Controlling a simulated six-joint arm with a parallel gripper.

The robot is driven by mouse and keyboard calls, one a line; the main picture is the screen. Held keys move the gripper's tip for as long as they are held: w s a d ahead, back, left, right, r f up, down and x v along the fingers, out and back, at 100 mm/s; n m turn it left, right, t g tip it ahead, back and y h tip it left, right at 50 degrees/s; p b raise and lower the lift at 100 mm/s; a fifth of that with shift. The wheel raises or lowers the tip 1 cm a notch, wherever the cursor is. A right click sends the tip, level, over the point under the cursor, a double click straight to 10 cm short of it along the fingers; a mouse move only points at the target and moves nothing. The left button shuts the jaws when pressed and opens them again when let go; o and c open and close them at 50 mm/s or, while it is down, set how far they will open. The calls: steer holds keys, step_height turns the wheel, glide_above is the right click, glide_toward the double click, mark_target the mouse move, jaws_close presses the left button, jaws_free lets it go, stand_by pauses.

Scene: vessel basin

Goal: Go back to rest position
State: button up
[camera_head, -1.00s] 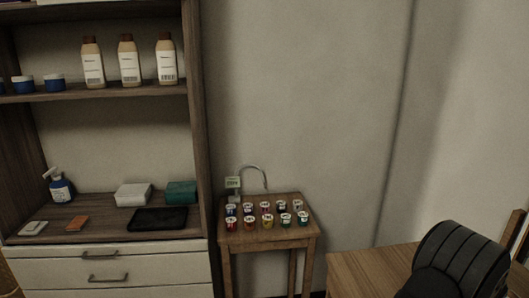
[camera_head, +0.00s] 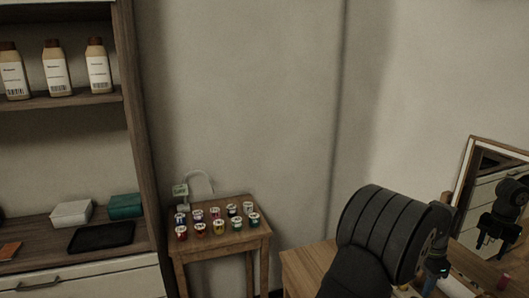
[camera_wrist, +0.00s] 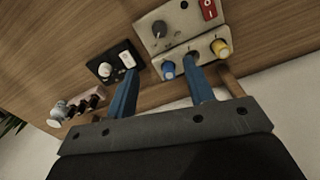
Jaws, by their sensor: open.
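My gripper (camera_wrist: 161,70) shows in the wrist view with its two blue fingers apart and nothing between them. Beyond the fingers is a wooden panel surface with control boxes: a grey box (camera_wrist: 160,42) with a black knob and a red switch, a plate (camera_wrist: 206,47) with a blue and a yellow knob, and a black box (camera_wrist: 107,62) with a white switch. I cannot tell whether the fingertips touch anything. In the head view my dark arm covers the lower right, and the gripper's fingers cannot be made out clearly.
A small wooden table (camera_head: 222,246) with several coloured jars (camera_head: 201,229) stands left of my arm. A shelf unit (camera_head: 145,150) with bottles (camera_head: 57,72) and a black tray (camera_head: 101,237) is at the left. A framed mirror (camera_head: 464,190) at the right reflects an arm.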

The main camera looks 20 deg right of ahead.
step_height(320, 180, down, 15)
steer(key=shift+f, duration=0.35)
steer(key=n, duration=0.4)
steer(key=shift+r, duration=0.1)
steer(key=n, duration=0.4)
steer(key=shift+n, duration=0.4)
steer(key=n, duration=0.4)
steer(key=shift+n, duration=0.3)
steer(key=n, duration=0.4)
